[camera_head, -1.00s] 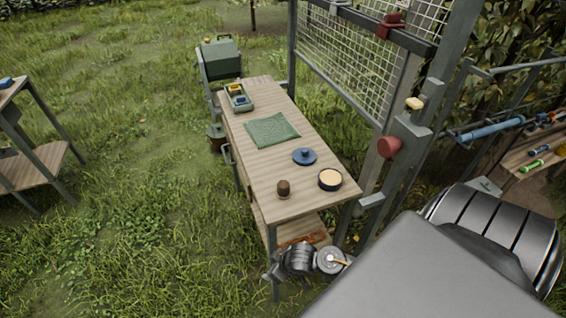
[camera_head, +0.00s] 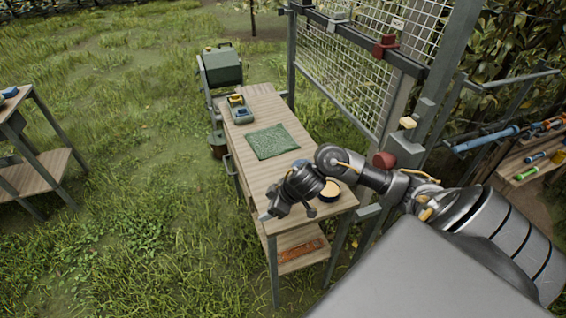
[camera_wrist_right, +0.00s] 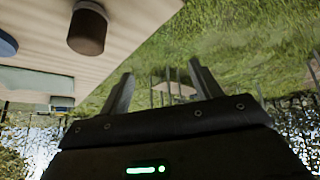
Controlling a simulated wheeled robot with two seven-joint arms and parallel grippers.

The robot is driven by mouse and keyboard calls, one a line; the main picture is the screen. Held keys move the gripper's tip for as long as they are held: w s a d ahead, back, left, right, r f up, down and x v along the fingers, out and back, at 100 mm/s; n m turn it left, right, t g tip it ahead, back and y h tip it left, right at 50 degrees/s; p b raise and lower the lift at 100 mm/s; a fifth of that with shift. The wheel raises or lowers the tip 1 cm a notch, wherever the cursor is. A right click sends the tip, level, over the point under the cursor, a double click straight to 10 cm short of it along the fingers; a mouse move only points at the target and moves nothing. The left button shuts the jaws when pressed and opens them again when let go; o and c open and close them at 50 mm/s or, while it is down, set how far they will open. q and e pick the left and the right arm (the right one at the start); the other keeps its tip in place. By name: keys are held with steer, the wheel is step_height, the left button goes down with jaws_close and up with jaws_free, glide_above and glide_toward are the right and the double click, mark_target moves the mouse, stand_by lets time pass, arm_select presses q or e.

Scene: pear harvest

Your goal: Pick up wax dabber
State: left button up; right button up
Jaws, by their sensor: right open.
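A short brown cylinder (camera_wrist_right: 87,30), which looks like the wax dabber, stands on the wooden table top in the right wrist view. In the head view my right arm hides it. My right gripper (camera_wrist_right: 160,72) is open and empty. It hangs over the near end of the table in the head view (camera_head: 287,215). In the wrist view the cylinder lies up and left of the fingers, outside the gap and apart from them. My left gripper is not in view.
A tin with pale contents (camera_head: 328,192) stands close by, partly behind my arm. A blue lid (camera_wrist_right: 6,44) shows at the wrist view's left edge. A green cloth (camera_head: 272,141) lies mid-table. A post with a red cup (camera_head: 384,160) and mesh frame border the right side.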

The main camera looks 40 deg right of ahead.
steer(key=d+r+m+g+h, duration=0.1)
steer(key=d+r+m+g, duration=0.15)
steer(key=d, duration=0.65)
steer(key=shift+n, duration=0.35)
steer(key=shift+x, duration=2.65)
steer(key=x, duration=0.3)
steer(key=d+x, duration=0.1)
steer(key=x, duration=0.1)
steer(key=shift+w+a, duration=0.1)
steer(key=shift+w, duration=0.15)
steer(key=shift+r+t, duration=0.1)
steer(key=shift+t, duration=0.15)
steer(key=c, duration=1)
